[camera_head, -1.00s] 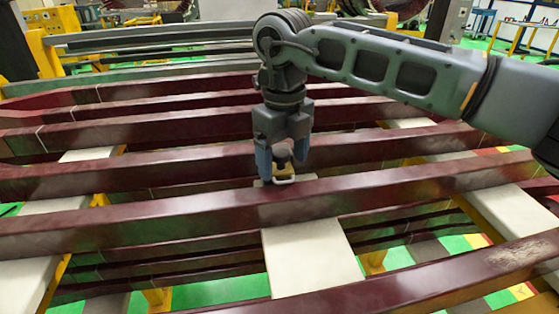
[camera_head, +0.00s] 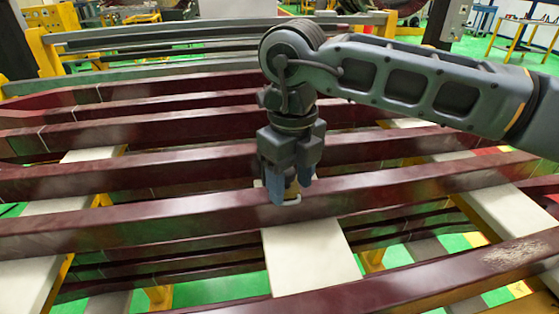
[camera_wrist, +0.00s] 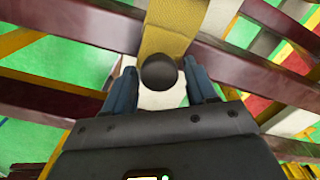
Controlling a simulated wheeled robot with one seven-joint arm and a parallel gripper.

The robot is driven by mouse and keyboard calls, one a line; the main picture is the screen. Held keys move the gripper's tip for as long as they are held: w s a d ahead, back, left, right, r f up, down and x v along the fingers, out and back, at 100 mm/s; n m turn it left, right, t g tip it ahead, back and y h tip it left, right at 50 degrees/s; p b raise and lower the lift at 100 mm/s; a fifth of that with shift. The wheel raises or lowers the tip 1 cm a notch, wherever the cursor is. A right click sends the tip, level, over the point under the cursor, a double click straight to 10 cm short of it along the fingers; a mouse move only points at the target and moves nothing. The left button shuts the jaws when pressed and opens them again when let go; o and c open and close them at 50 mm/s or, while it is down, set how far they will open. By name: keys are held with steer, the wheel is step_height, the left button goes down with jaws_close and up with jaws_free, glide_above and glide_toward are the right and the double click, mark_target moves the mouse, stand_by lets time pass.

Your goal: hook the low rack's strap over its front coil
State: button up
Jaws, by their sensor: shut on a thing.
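My gripper (camera_head: 291,193) is shut on the strap's dark round knob (camera_wrist: 158,71), which sits between the two blue fingers in the wrist view. The yellow webbing strap (camera_wrist: 169,25) runs from beyond the knob to the top of the wrist view. In the head view, a small pale hook piece (camera_head: 293,202) shows at the fingertips, against the upper edge of a dark red coil bar (camera_head: 160,225). The fingers hide most of the hook and all of the knob there. I cannot tell whether the hook touches the bar.
Several more dark red coil bars lie behind, and one (camera_head: 440,278) lies nearer the camera. Pale support boards (camera_head: 310,260) cross beneath them. More bars show on a lower level, above a green floor. A yellow frame (camera_head: 42,50) stands at the back left.

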steer(key=shift+s+d+r+b, duration=0.15)
steer(key=shift+s+d, duration=0.35)
steer(key=shift+s, duration=1.75)
steer(key=shift+s+d+f+b, duration=0.1)
steer(key=shift+s+d+b, duration=0.3)
steer(key=shift+s, duration=1.85)
steer(key=shift+s+d+r+b, duration=0.1)
steer(key=shift+s+d, duration=0.5)
steer(key=shift+s, duration=1.65)
steer(key=shift+o, duration=0.4)
steer(key=s+d+b, duration=0.2)
steer(key=s, duration=0.5)
steer(key=shift+s, duration=0.25)
steer(key=o, duration=0.8)
steer(key=shift+s, duration=0.15)
steer(key=o, duration=0.4)
steer(key=shift+d, duration=0.1)
steer(key=shift+o, duration=0.6)
steer(key=shift+d, duration=0.1)
